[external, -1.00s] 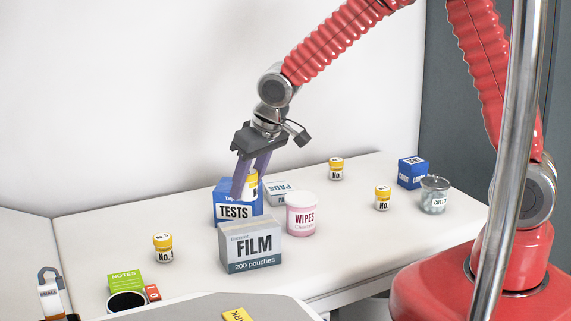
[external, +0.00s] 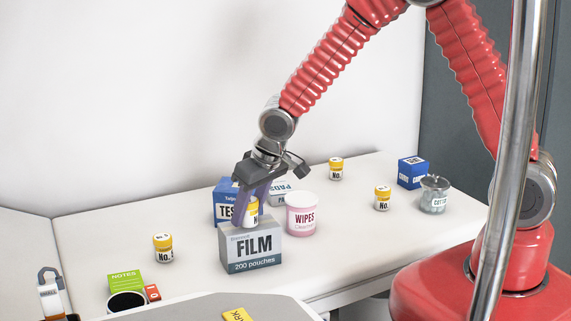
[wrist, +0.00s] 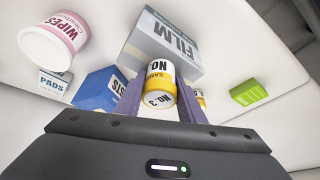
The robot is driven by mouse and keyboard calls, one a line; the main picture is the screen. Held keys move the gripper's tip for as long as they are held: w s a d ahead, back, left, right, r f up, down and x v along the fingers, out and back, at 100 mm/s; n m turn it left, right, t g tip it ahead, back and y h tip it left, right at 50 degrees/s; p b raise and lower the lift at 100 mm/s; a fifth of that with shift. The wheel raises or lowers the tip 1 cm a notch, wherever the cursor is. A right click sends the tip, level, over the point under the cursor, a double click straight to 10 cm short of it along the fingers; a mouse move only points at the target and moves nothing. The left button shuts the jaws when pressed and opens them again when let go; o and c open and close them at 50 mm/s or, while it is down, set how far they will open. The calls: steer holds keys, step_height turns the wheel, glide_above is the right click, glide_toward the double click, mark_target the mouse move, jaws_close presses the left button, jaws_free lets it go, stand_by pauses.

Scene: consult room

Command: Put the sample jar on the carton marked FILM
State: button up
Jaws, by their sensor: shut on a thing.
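The grey and white carton marked FILM (external: 252,253) stands upright on the counter. The held jar is at the carton's top, towards its back edge; I cannot tell whether it touches. In the wrist view the FILM carton (wrist: 165,45) lies just beyond the jar.
A blue TESTS box (external: 224,205) stands close behind, and a pink WIPES tub (external: 302,215) stands right of the carton.

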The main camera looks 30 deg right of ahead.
steer(key=o, duration=1)
steer(key=shift+f, duration=0.1)
steer(key=shift+o, duration=0.2)
steer(key=shift+r, duration=0.2)
steer(key=v, duration=1.2)
steer(key=shift+s, duration=0.1)
